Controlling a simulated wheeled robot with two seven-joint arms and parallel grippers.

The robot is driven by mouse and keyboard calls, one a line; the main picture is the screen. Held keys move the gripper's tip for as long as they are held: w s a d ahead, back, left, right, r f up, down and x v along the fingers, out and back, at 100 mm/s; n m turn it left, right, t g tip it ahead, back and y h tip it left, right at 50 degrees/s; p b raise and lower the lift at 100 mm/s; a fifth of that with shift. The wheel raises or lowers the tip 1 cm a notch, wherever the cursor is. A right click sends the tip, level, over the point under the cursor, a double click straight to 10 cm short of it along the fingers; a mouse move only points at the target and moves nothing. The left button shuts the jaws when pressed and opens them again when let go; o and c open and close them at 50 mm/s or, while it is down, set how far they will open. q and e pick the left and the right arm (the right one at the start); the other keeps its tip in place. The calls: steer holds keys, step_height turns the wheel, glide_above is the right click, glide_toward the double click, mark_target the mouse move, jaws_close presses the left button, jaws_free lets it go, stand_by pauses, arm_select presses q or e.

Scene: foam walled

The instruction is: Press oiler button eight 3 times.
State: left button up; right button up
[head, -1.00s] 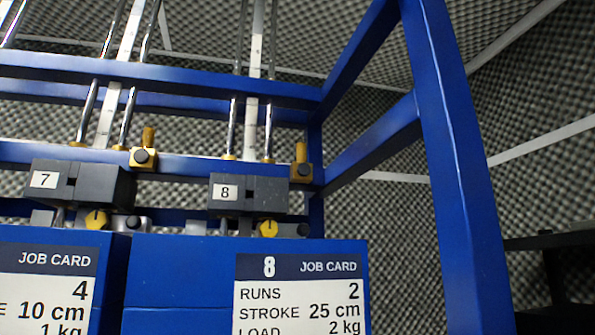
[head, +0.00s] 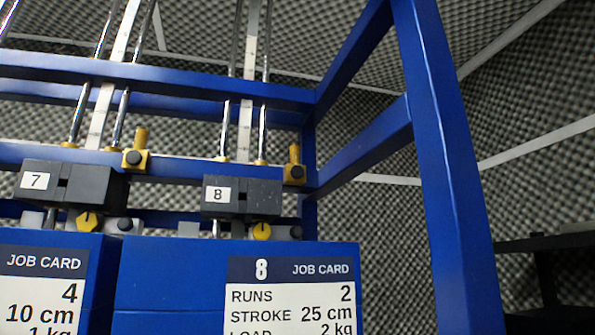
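Station 8 has a dark block (head: 242,197) with a white label reading 8. Just right of and above it, on the blue rail, sits a small brass block with a round dark button (head: 294,172) and a short upright brass cylinder; this looks like oiler eight, though no label names it. A similar brass block (head: 134,159) with a dark button sits by station 7's block (head: 70,182). Neither of my grippers is in view.
Below block 8 are a yellow knob (head: 262,231) and a small dark round part. A blue box with job card 8 (head: 290,295) stands in front. A thick blue post (head: 447,160) rises on the right, with a dark shelf (head: 550,242) beyond it.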

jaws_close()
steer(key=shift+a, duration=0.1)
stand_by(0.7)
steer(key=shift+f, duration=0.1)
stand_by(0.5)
